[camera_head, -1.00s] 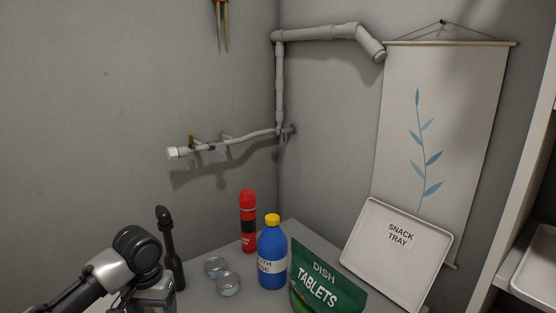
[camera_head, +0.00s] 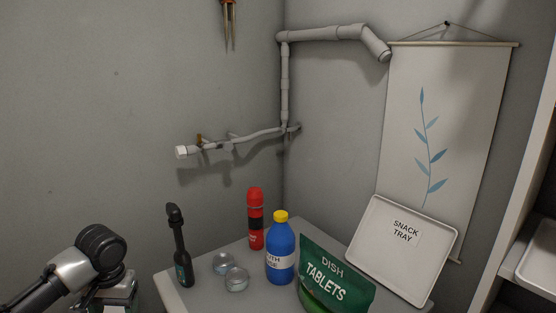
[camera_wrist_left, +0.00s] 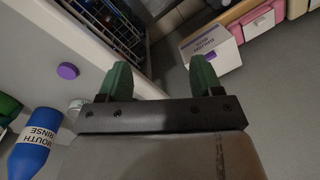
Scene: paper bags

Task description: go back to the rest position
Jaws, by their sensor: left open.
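My left arm comes in at the lower left of the head view. Its hand is partly cut off by the bottom edge there, and the fingers cannot be made out. In the left wrist view my left gripper (camera_wrist_left: 161,80) shows two green fingers wide apart, with nothing between them. It is clear of the small grey table (camera_head: 205,290), to the left of the table's items in the head view. My right gripper is in neither view.
The table holds a black slim item (camera_head: 179,248), two clear jars, a red can (camera_head: 255,218), a blue mouth rinse bottle (camera_head: 280,252), a green dish tablets bag (camera_head: 334,277) and a leaning snack tray (camera_head: 402,248). A pale box (camera_wrist_left: 212,50) stands beyond the fingers.

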